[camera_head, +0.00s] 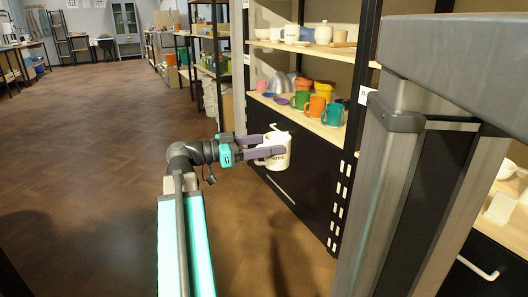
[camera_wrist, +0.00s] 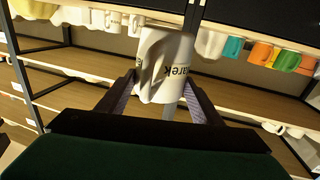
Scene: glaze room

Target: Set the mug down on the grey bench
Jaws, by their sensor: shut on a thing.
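A white mug with dark lettering (camera_head: 277,158) is held in the air in front of the shelving unit, its handle to the left. My gripper (camera_head: 276,145) is shut on it, one finger on each side. In the wrist view the mug (camera_wrist: 163,60) sits between my two fingers (camera_wrist: 160,85), with part of its lettering showing. I cannot pick out the grey bench for certain. A grey slab on posts (camera_head: 450,55) stands close at the upper right, and its top surface is barely visible.
The shelving unit has a lower shelf (camera_head: 310,123) with coloured mugs, among them an orange mug (camera_head: 316,106) and a teal mug (camera_head: 333,114). White ware stands on the shelf above. A dark post and the slab's leg (camera_head: 390,180) stand right of my gripper. Open wooden floor (camera_head: 90,150) lies left.

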